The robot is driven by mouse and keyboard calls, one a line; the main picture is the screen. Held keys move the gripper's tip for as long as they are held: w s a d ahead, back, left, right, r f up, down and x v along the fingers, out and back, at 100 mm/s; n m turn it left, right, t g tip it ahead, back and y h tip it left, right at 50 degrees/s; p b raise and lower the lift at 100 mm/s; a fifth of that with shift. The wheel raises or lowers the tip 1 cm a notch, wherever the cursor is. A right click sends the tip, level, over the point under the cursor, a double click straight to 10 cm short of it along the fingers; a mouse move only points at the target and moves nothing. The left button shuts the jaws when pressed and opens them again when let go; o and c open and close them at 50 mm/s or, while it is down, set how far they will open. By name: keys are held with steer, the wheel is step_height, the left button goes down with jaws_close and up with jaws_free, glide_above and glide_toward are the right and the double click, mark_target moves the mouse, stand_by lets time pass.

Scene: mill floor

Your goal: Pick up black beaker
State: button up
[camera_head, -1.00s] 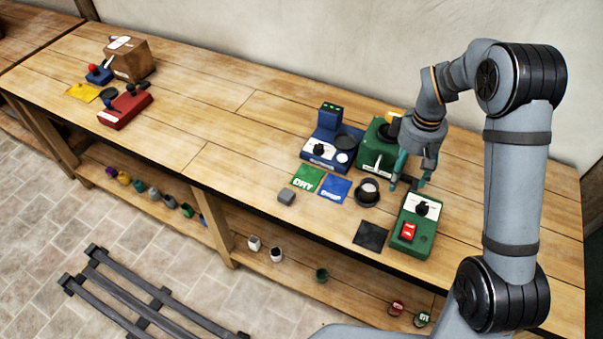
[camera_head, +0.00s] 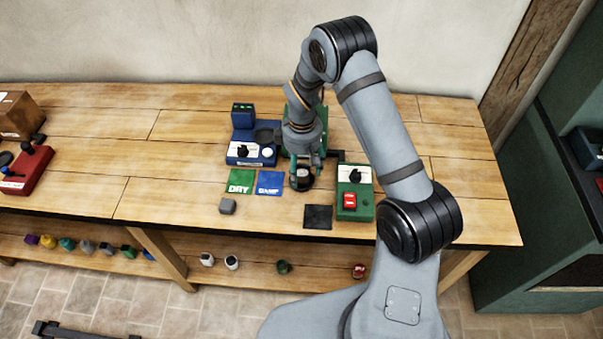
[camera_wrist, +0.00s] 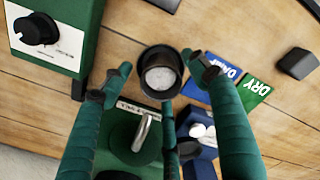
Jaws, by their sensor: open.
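The black beaker (camera_head: 302,180) is a small dark round cup with pale grey-white contents. It stands on the bench just in front of the green machine. In the wrist view the beaker (camera_wrist: 160,82) is upright, with its open top facing the camera. My gripper (camera_head: 303,167) is open and empty, pointing down over the beaker. In the wrist view the gripper's (camera_wrist: 158,70) green fingers show on either side of the beaker, apart from it. I cannot tell how high the fingertips are above the bench. My gripper partly hides the beaker in the head view.
A green box with a dial and red switch (camera_head: 355,190) stands close on the right. The green machine (camera_wrist: 130,135) with a metal lever is close behind. Left are a blue scale (camera_head: 250,152), green DRY card (camera_head: 241,182), blue card (camera_head: 270,184) and grey block (camera_head: 227,206). A black mat (camera_head: 318,217) lies in front.

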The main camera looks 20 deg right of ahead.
steer(key=shift+a+f, duration=0.1)
steer(key=shift+f, duration=0.8)
steer(key=c, duration=0.4)
steer(key=c, duration=0.9)
steer(key=shift+w+r, duration=0.1)
steer(key=shift+r, duration=0.05)
steer(key=shift+c, duration=0.2)
